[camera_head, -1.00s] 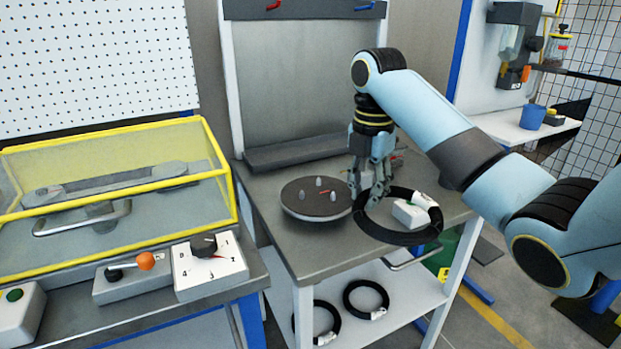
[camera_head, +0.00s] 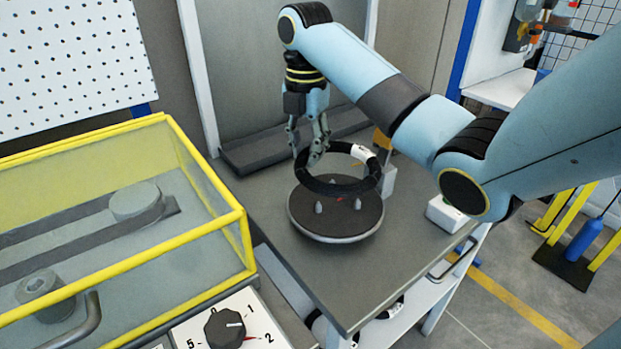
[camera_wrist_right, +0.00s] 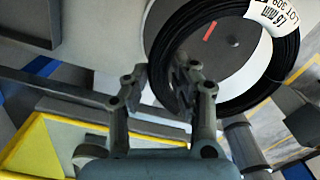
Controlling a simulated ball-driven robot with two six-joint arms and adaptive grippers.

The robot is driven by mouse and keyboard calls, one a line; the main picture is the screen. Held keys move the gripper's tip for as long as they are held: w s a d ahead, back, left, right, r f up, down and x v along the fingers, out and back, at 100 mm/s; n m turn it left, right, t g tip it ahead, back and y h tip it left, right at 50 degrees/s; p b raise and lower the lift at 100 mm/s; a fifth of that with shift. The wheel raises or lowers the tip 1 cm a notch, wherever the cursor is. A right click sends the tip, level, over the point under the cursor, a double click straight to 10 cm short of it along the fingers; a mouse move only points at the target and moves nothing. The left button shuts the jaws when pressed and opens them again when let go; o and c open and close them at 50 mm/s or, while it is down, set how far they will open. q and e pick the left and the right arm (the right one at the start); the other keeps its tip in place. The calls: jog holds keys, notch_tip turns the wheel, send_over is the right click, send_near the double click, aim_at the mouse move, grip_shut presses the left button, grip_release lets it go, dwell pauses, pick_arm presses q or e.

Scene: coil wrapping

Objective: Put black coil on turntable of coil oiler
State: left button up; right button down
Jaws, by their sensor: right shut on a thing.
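The black coil (camera_head: 345,188), a ring with a white label, is held above the round turntable (camera_head: 308,222) of the coil oiler. In the head view it overlaps the back of the turntable plate. My right gripper (camera_head: 312,160) is shut on the left part of the coil's ring. In the right wrist view the coil (camera_wrist_right: 284,75) passes between the fingers of the right gripper (camera_wrist_right: 165,85), and its label faces the camera. The turntable has several small grey pegs and a red mark. The gap between coil and plate is hard to judge. My left gripper is not in view.
A yellow-framed transparent cover (camera_head: 215,185) stands at the left, with a dial box (camera_head: 232,325) in front. A white box with a button (camera_head: 447,213) sits on the table's right side. The table's front (camera_head: 345,290) is clear. Another coil partly shows on the shelf below.

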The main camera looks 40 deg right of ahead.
aim_at(307, 190)
notch_tip(307, 190, down, 3)
jog(key=shift+s+r, duration=0.1)
jog(key=shift+f, duration=0.4)
notch_tip(307, 190, down, 3)
jog(key=shift+f, duration=0.3)
